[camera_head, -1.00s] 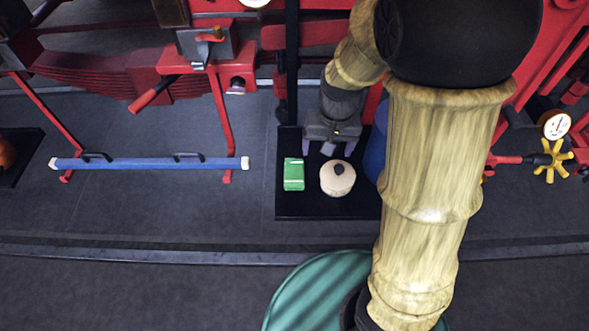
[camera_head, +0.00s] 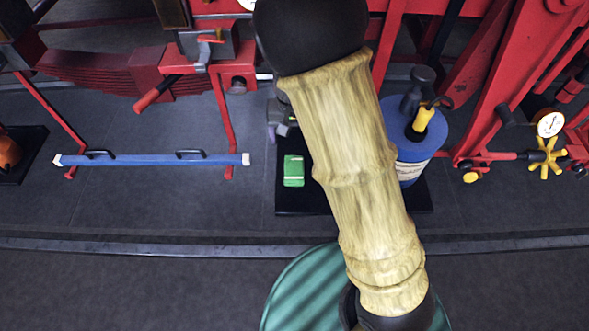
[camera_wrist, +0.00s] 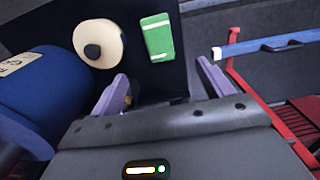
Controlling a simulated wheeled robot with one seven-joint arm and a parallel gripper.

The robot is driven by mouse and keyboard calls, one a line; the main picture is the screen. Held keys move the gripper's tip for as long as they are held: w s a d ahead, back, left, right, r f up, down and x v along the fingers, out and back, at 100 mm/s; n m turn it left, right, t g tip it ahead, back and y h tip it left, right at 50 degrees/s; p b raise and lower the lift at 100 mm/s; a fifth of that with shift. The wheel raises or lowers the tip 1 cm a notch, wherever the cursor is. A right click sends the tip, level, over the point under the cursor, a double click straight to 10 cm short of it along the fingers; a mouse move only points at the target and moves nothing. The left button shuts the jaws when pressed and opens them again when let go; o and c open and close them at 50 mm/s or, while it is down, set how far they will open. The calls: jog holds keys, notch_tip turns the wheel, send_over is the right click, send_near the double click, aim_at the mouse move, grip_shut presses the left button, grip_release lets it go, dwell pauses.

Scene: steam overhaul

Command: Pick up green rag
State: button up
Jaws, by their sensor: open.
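The green rag (camera_head: 293,171) is a small folded block with pale bands. It lies on the left part of a black mat (camera_head: 302,206) on the floor. In the head view my gripper (camera_head: 280,131) is mostly hidden behind my arm, just above and left of the rag.
A cream round thing with a dark knob (camera_wrist: 97,43) stands beside the rag on the mat. A blue canister (camera_head: 410,145) with a yellow-handled item stands at the mat's right. A blue bar (camera_head: 150,160) lies to the left. Red framework (camera_head: 495,110) rises behind.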

send_over(294, 168)
notch_tip(294, 168, down, 9)
jog(key=shift+s+a+f+p, duration=0.1)
jog(key=shift+p, duration=0.35)
jog(key=shift+f+p, duration=0.75)
jog(key=shift+f, duration=1.8)
jog(key=c, duration=1.1)
